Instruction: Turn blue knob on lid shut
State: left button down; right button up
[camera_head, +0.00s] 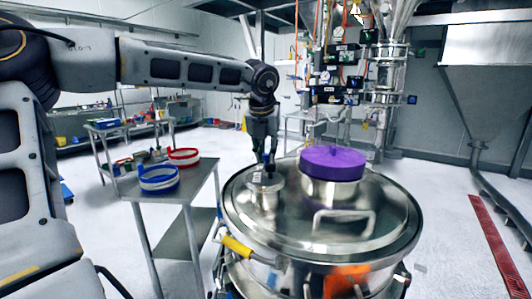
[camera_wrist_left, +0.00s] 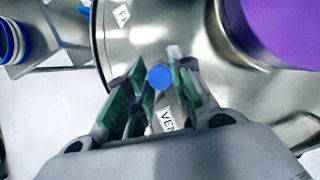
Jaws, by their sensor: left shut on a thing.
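The round steel lid (camera_head: 330,222) covers a large vessel at the right of centre in the head view. My left gripper (camera_head: 268,165) reaches down from above to a small steel fitting (camera_head: 265,193) on the lid's left side. In the left wrist view the blue knob (camera_wrist_left: 159,77) shows as a small blue disc between the fingertips of my left gripper (camera_wrist_left: 158,80), which is shut on it. A label reading "VEN" (camera_wrist_left: 167,120) is partly hidden by the gripper. In the head view the knob is hidden by the fingers. My right gripper is out of view.
A purple cap (camera_head: 334,163) stands on the lid close to the right of the gripper. A bar handle (camera_head: 343,219) and a yellow side handle (camera_head: 236,246) stick out. A steel cart (camera_head: 190,188) with blue and red ringed containers stands left. Pipework and gauges rise behind.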

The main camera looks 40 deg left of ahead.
pick_arm(q)
jog(key=c, duration=1.3)
grip_release()
jog(key=shift+o, duration=0.2)
jog(key=shift+r, duration=0.1)
jog(key=v, duration=1.1)
jog(key=shift+r, duration=0.4)
jog(key=shift+s+d+r, duration=0.1)
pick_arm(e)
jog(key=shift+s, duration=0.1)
pick_arm(q)
notch_tip(320, 180, up, 22)
jog(key=p, duration=2.1)
jog(key=shift+f+p, duration=0.2)
jog(key=shift+p, duration=0.2)
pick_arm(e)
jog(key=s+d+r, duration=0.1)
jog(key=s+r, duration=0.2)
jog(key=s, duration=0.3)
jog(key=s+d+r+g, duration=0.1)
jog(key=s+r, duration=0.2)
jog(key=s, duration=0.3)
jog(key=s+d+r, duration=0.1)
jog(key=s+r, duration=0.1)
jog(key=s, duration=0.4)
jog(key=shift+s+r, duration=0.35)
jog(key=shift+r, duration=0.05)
